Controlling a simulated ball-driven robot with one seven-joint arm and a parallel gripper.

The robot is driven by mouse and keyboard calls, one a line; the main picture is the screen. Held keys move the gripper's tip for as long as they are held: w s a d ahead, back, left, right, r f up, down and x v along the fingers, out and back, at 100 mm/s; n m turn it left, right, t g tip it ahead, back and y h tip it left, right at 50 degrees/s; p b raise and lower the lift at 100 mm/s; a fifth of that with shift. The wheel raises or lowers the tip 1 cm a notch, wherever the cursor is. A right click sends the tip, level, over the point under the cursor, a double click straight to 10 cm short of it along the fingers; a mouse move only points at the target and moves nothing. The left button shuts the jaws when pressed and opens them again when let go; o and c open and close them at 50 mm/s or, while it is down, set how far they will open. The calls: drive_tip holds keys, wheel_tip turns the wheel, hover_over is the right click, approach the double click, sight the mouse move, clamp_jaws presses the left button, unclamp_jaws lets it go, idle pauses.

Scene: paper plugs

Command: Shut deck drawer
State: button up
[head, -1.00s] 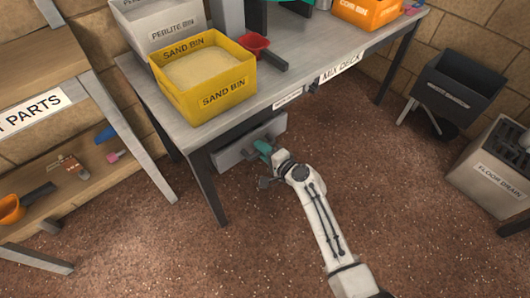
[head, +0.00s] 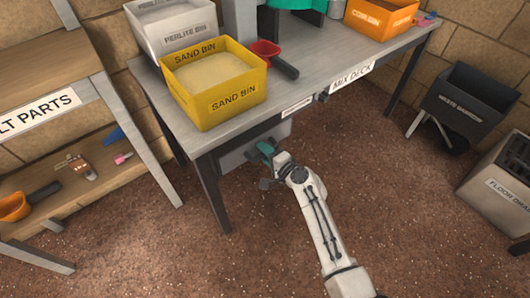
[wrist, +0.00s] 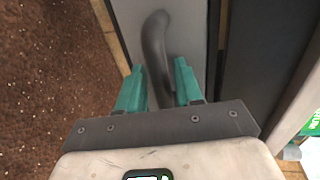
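The deck drawer's grey front (head: 234,158) shows under the tabletop of the mix deck (head: 290,90), behind its front leg. My gripper (head: 262,150) is at this front, low under the table edge. In the wrist view the grey drawer front (wrist: 187,22) carries a dark curved handle (wrist: 155,42). The teal fingers of my gripper (wrist: 160,88) are parted, one on each side of the handle's near end. I cannot tell whether they touch it. The drawer's inside is hidden.
A yellow sand bin (head: 215,85), a perlite bin (head: 172,28), a red scoop (head: 268,52) and an orange coin bin (head: 380,18) stand on the deck. A parts shelf (head: 75,200) is at left. A dark waste bin (head: 465,100) and floor drain box (head: 500,180) are at right.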

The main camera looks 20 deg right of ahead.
drive_tip(key=p+v, duration=0.2)
drive_tip(key=v, duration=0.9)
drive_tip(key=shift+p, duration=0.4)
drive_tip(key=shift+w, duration=0.1)
drive_tip(key=s+f+n+g, duration=0.2)
drive_tip(key=s+n+g, duration=0.75)
drive_tip(key=s, duration=0.75)
drive_tip(key=s+d+r+n+g+h, duration=0.2)
drive_tip(key=s+d+h, duration=0.1)
drive_tip(key=s, duration=0.5)
drive_tip(key=s+d+r+n+g+h, duration=0.2)
drive_tip(key=s+d+r+n, duration=0.1)
drive_tip(key=s, duration=0.5)
wheel_tip(320, 180, up, 22)
drive_tip(key=p, duration=2.2)
drive_tip(key=shift+w+p, duration=0.3)
drive_tip(key=shift+w, duration=0.05)
